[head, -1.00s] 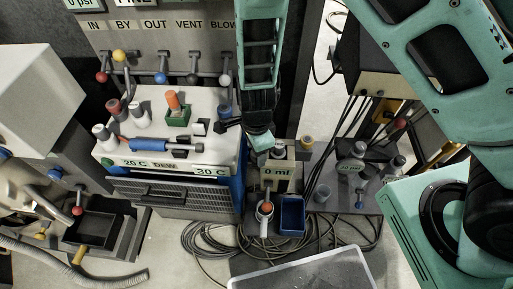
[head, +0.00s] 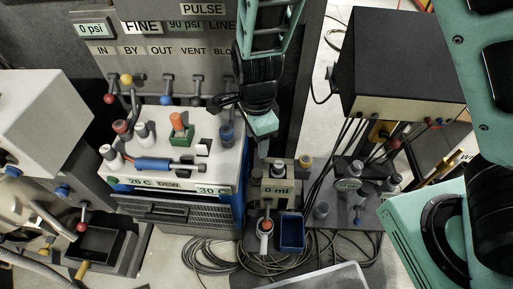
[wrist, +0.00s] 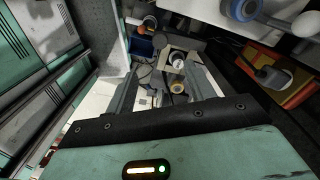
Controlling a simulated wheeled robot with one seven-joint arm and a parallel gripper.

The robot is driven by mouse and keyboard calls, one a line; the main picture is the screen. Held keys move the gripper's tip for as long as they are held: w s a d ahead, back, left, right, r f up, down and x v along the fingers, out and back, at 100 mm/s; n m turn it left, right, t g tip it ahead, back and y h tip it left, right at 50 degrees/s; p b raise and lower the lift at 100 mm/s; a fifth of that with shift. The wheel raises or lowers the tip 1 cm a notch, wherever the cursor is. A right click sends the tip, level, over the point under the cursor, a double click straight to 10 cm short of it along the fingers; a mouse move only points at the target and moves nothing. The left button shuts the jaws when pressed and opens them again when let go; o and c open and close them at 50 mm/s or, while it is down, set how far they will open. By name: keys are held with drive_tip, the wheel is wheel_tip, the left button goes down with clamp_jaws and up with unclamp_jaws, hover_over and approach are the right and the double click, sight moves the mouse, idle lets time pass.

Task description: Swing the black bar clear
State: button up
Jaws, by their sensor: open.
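My gripper (head: 265,148) hangs above the small beige unit marked 0 ml (head: 276,191), beside the white bath's right edge. In the wrist view my gripper (wrist: 165,68) has its two grey fingers spread apart, with nothing held between them. A white-topped and a tan-topped round part (wrist: 178,87) show below and between the fingers. I cannot pick out a black bar with certainty in either view. A black-knobbed lever (head: 196,101) hangs under the VENT label on the grey panel, left of my arm.
The white bath (head: 190,165) carries bottles, a green block and a blue-handled tool. A blue bin (head: 291,232) stands below my gripper. A black box (head: 400,65) with hanging cables stands at the right. Coiled cables (head: 205,255) lie on the floor.

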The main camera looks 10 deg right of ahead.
drive_tip(key=shift+r, duration=1.6)
drive_tip(key=s+d+r+n+p, duration=0.2)
drive_tip(key=s+r+n, duration=0.6)
drive_tip(key=n, duration=0.4)
drive_tip(key=s+d+r+n+p, duration=0.2)
drive_tip(key=s+r+n, duration=0.6)
drive_tip(key=n, duration=0.3)
drive_tip(key=shift+s+d+r+n+y+p, duration=0.2)
drive_tip(key=shift+s+r+n+y+p, duration=0.15)
drive_tip(key=shift+r, duration=0.2)
